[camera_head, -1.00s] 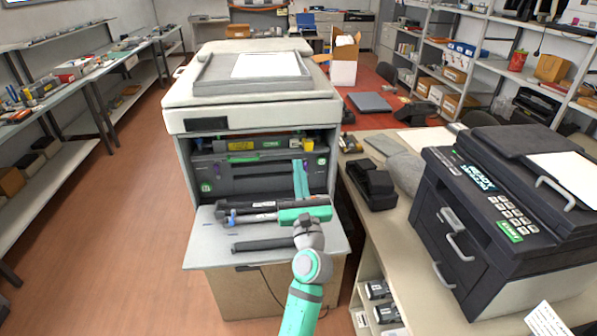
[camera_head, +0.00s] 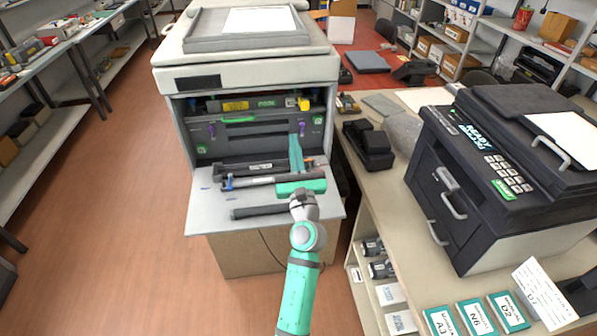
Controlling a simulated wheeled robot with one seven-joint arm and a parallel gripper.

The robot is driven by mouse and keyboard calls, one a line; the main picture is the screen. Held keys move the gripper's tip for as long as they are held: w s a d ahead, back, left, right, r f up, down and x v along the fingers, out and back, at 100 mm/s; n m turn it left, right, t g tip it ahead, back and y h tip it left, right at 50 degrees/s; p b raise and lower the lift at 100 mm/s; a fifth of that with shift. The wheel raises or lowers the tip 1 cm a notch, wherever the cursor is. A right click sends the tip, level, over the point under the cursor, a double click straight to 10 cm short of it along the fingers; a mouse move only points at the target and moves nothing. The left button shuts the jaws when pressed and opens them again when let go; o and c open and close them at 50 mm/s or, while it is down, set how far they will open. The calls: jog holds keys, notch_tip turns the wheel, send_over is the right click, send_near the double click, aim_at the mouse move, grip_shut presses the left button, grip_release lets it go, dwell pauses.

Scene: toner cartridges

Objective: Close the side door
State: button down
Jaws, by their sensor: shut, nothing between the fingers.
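The side door (camera_head: 325,213) of the large grey printer (camera_head: 165,76) is folded down and open, its pale inner face lying about level. My gripper (camera_head: 228,183) is over the door, pointing left and shut, with nothing held. Its green hand (camera_head: 312,187) is above the door's right half. Dark bars, one of them (camera_head: 262,211) near the front edge, lie close by on or over the door; I cannot tell if my fingers touch them. My arm comes up from below and hides part of the door's right side.
The open bay (camera_head: 250,145) behind the door shows dark units with purple latches. To the right, a bench (camera_head: 395,240) carries a black printer (camera_head: 500,170) and a black device (camera_head: 368,146). Floor (camera_head: 100,210) to the left is clear.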

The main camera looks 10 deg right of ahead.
jog(key=s+a+f+m+g+y, duration=0.1)
jog(key=s+a+f+m, duration=0.2)
jog(key=s+f+m, duration=0.5)
jog(key=s+a+f+m+g+y, duration=0.1)
jog(key=s+a+f+m, duration=0.15)
jog(key=s+f, duration=0.7)
jog(key=s+a+f+m+g+y, duration=0.1)
jog(key=s+a+f+m, duration=0.35)
jog(key=s, duration=0.85)
jog(key=s+a+m+g, duration=0.2)
jog(key=s+m, duration=0.7)
jog(key=s, duration=0.2)
jog(key=s+a+m+g+h, duration=0.1)
jog(key=s+a+m+g, duration=0.1)
jog(key=s+m, duration=0.8)
jog(key=shift+s+a, duration=0.5)
jog(key=shift+s, duration=0.15)
jog(key=c, duration=2.1)
grip_release()
jog(key=shift+s+a+m, duration=0.1)
jog(key=shift+s+m, duration=0.15)
jog(key=shift+m, duration=0.35)
jog(key=shift+a, duration=0.15)
